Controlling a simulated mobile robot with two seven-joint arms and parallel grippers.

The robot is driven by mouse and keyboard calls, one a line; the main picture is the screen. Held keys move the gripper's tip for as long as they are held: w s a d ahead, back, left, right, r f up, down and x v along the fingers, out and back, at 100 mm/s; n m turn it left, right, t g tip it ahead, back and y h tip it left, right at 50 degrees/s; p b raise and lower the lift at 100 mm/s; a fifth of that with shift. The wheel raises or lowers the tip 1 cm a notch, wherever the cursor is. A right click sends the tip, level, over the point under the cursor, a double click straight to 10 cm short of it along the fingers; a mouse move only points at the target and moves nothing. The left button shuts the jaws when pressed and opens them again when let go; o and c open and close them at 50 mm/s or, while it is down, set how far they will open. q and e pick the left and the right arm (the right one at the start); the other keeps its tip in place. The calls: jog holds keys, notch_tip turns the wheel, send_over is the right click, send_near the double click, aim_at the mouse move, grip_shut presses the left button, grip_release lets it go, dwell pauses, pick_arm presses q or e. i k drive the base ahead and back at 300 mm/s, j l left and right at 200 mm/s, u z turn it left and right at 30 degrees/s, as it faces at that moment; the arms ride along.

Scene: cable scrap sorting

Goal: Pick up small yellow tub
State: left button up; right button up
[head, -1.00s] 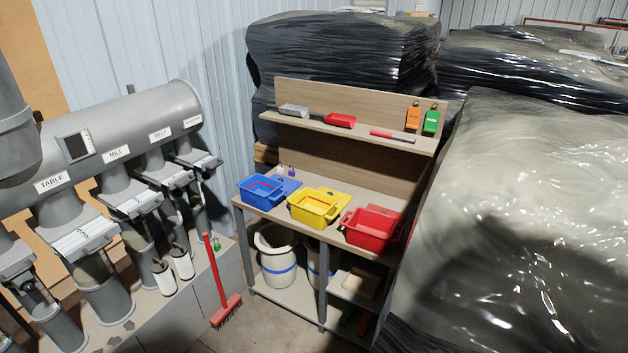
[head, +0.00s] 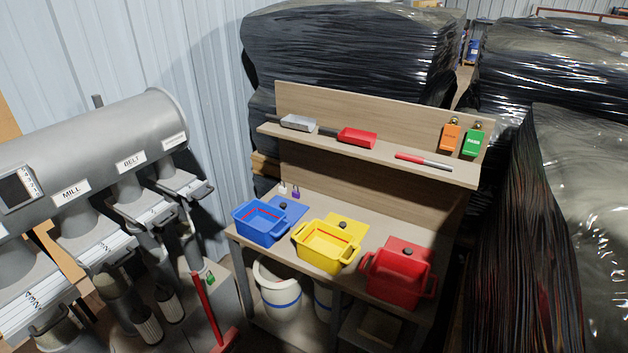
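The small yellow tub (head: 325,251) stands on the wooden bench, between a blue tub (head: 259,224) on its left and a red tub (head: 397,276) on its right. It has a handle at each end and a red line on its inside wall. A flat yellow lid (head: 346,226) with a dark knob lies just behind it. Neither of my grippers is in the head view.
The bench (head: 243,239) has an upper shelf (head: 375,150) with scoops, a red-and-grey tool and orange and green padlock-like items. Grey labelled pipework (head: 90,140) stands at the left, and a red broom (head: 208,310) leans near it. Black wrapped bales (head: 345,50) stand behind and right.

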aim_at(327, 246)
jog(key=i+j, duration=0.15)
jog(key=i, duration=0.65)
jog(key=i+j, duration=0.15)
jog(key=i, duration=0.65)
jog(key=i+j, duration=0.2)
jog(key=i, duration=0.65)
